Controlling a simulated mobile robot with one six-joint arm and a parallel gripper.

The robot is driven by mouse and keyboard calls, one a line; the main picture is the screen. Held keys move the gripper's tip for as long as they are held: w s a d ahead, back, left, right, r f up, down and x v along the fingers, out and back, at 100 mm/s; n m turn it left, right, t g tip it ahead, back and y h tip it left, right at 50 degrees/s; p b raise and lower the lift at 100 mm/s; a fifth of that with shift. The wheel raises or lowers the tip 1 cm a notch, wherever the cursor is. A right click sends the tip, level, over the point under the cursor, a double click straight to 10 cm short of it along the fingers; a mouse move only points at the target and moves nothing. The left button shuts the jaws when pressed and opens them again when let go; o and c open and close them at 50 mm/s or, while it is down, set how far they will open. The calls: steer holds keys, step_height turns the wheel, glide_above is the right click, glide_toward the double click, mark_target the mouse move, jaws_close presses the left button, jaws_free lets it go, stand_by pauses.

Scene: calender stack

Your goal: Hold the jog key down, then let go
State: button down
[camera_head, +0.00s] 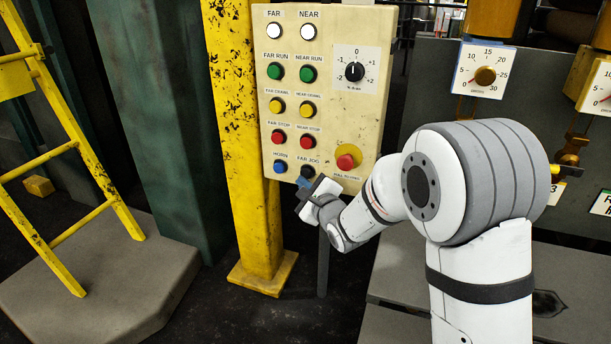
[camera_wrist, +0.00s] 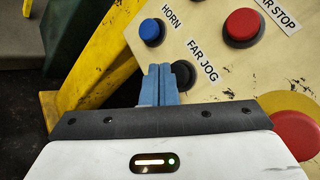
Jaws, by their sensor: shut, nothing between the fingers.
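The jog key is the black round FAR JOG button (camera_head: 307,170) in the bottom row of the cream control panel (camera_head: 322,120). In the wrist view the black button (camera_wrist: 184,72) shows beside and partly behind my blue fingertips. My gripper (camera_head: 304,184) is shut and empty, with its fingers (camera_wrist: 159,72) pointing at the panel just by the button. I cannot tell whether the fingertips touch the button or whether it is pressed in.
The blue HORN button (camera_wrist: 151,31) is close to the left of the fingers. A yellow post (camera_head: 240,130) stands left of the panel.

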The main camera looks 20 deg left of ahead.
steer(key=s+b, duration=0.1)
steer(key=s, duration=0.4)
steer(key=shift+a, duration=0.2)
stand_by(0.3)
steer(key=s+d+r+n+g+h+p, duration=0.2)
steer(key=s+d+r+n+h+p, duration=0.15)
steer(key=d+r+p, duration=0.65)
steer(key=s+d+r+n+g+h+p, duration=0.15)
steer(key=d+r+n+h+p, duration=0.5)
steer(key=d, duration=0.65)
steer(key=s+d+r+n+g+p, duration=0.2)
steer(key=s+d+r+p, duration=0.2)
steer(key=s, duration=0.3)
steer(key=s+d+r+n+g+p, duration=0.2)
steer(key=s+d+r+n+p, duration=0.1)
steer(key=s+d+r+p, duration=0.1)
steer(key=s+d+r+n+g+h+p, duration=0.1)
steer(key=s+d+r+n+g+p, duration=0.2)
steer(key=s, duration=0.6)
step_height(320, 180, up, 2)
steer(key=p, duration=0.3)
steer(key=shift+s+d+r+p, duration=0.25)
steer(key=shift+s+d+p, duration=0.1)
steer(key=shift+d, duration=0.05)
